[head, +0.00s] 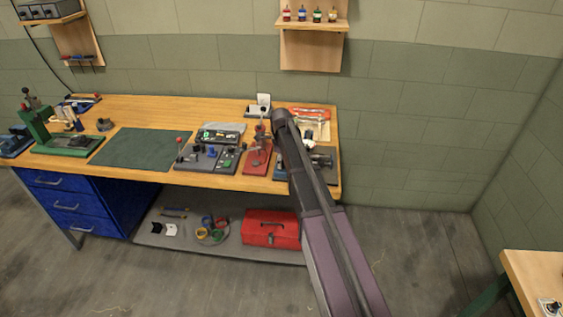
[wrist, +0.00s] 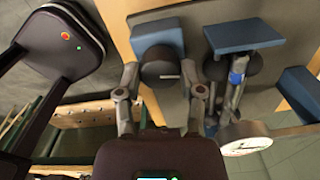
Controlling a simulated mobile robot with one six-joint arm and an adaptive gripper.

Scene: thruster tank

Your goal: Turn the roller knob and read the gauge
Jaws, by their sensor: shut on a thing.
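The roller knob (wrist: 160,73), dark and round, sits below a blue block in the wrist view. My gripper (wrist: 160,88) is shut on it, one finger on each side. The gauge (wrist: 243,139) has a round white dial and stands to the right of my gripper. Its dial is seen at a slant, and the reading is too small to make out. In the head view my arm reaches over the right end of the bench and hides most of the knob's fixture and my fingers.
More blue blocks (wrist: 245,35) and a second dark roller stand right of the knob. The wooden bench (head: 140,108) carries a red stand (head: 257,158), a grey panel with knobs (head: 207,158) and a green mat (head: 140,147). A red toolbox (head: 271,228) rests on the shelf below.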

